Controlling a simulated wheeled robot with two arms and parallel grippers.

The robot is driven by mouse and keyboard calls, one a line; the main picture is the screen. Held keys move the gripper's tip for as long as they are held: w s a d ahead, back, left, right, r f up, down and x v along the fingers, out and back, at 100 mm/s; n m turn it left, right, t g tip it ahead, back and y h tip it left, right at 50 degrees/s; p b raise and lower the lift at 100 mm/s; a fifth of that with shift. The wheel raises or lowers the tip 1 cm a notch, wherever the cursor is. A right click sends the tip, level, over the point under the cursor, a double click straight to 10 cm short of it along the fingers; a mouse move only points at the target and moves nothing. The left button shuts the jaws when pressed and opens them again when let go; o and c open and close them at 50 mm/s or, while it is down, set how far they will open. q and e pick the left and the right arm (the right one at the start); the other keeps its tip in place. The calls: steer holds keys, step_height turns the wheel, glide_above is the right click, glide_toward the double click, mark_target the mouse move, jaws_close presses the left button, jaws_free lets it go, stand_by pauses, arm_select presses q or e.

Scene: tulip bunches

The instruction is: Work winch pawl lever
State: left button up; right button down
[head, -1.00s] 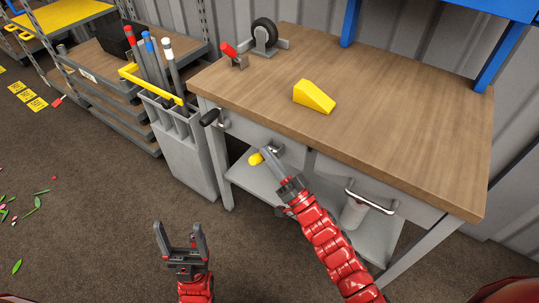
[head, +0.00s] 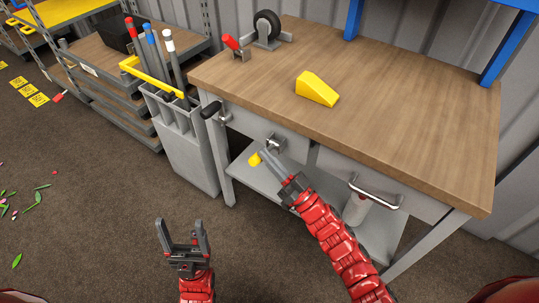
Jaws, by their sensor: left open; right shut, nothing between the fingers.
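A small lever with a yellow tip (head: 255,160) shows at the front of the workbench, below the drawer-height panel. A grey metal bracket (head: 276,143) sits on the panel just above it; my gripper hides part of the space between them. My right gripper (head: 267,157) is shut and empty, its fingertips right beside the yellow tip. Whether they touch cannot be told. A crank with a black handle (head: 211,109) is fixed at the bench's left front corner. My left gripper (head: 182,232) is open and empty, low over the floor, away from the bench.
The wooden benchtop (head: 400,130) carries a yellow wedge (head: 316,89), a caster wheel (head: 267,29) and a red-handled piece (head: 231,42). A grey bin (head: 180,140) of tubes stands left of the bench. A drawer handle (head: 374,193) juts out right.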

step_height(320, 180, down, 6)
steer(key=n+g+y+b, duration=0.4)
steer(key=n+g, duration=0.4)
steer(key=n, duration=0.5)
steer(key=shift+n+b, duration=0.4)
steer(key=shift+b, duration=0.35)
steer(key=shift+s+a+g, duration=0.1)
steer(key=shift+g, duration=0.2)
